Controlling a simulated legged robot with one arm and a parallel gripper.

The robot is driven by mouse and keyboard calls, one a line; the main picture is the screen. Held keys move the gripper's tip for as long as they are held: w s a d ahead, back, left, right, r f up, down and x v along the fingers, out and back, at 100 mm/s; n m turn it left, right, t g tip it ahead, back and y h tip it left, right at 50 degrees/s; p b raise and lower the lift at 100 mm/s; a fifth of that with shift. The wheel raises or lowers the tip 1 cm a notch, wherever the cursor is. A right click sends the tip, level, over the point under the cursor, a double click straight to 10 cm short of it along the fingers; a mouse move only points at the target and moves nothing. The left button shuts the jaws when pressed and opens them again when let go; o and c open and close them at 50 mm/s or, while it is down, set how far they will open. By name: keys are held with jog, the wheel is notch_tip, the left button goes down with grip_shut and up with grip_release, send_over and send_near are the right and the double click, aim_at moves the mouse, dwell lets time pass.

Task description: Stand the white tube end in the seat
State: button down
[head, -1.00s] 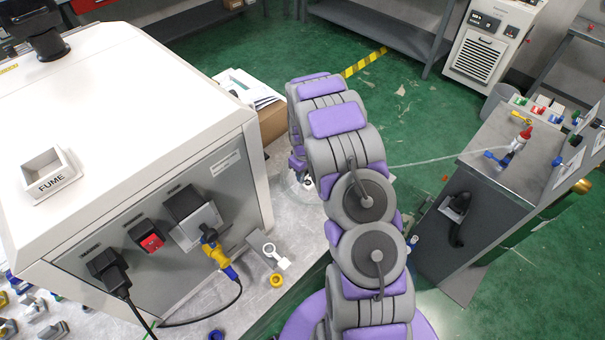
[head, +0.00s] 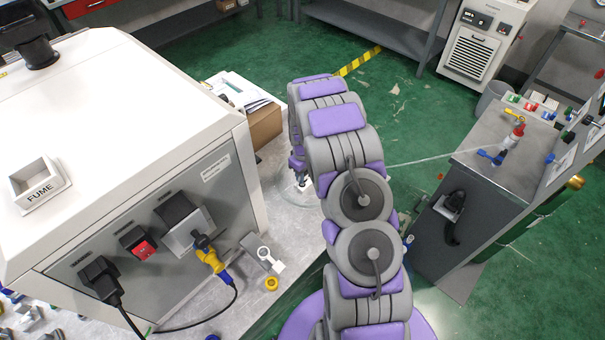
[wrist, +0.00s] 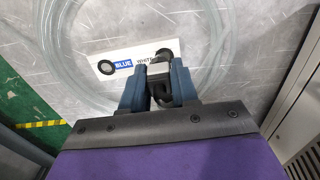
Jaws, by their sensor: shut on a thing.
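In the wrist view my gripper (wrist: 158,88) is shut on a small pale block-shaped end piece (wrist: 157,66), apparently the white tube end, with dark parts above and below it. It is over the pale bench, at a white label (wrist: 122,64) with a black ring, a blue patch reading BLUE and the partly covered word WHITE. A clear tube (wrist: 68,55) lies coiled around this spot. I cannot make out the seat, or whether the end piece touches anything below. In the head view my gripper (head: 300,181) is low at the bench, mostly behind my arm.
A white machine (head: 110,110) with plugs and a yellow-blue connector (head: 212,259) stands at left. A cardboard box (head: 265,127) is behind the gripper. A thin clear tube (head: 430,158) stretches right to a grey cabinet (head: 470,185) with valves. Green floor lies between.

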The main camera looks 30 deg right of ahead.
jog(key=shift+f, duration=0.2)
jog(key=shift+a+f, duration=0.2)
jog(key=shift+f, duration=0.05)
jog(key=shift+f, duration=0.6)
jog(key=shift+c, duration=1.9)
grip_release()
jog(key=shift+d, duration=0.1)
jog(key=shift+r, duration=0.15)
jog(key=shift+r+p, duration=0.65)
jog(key=shift+r, duration=2.2)
jog(key=shift+r, duration=0.1)
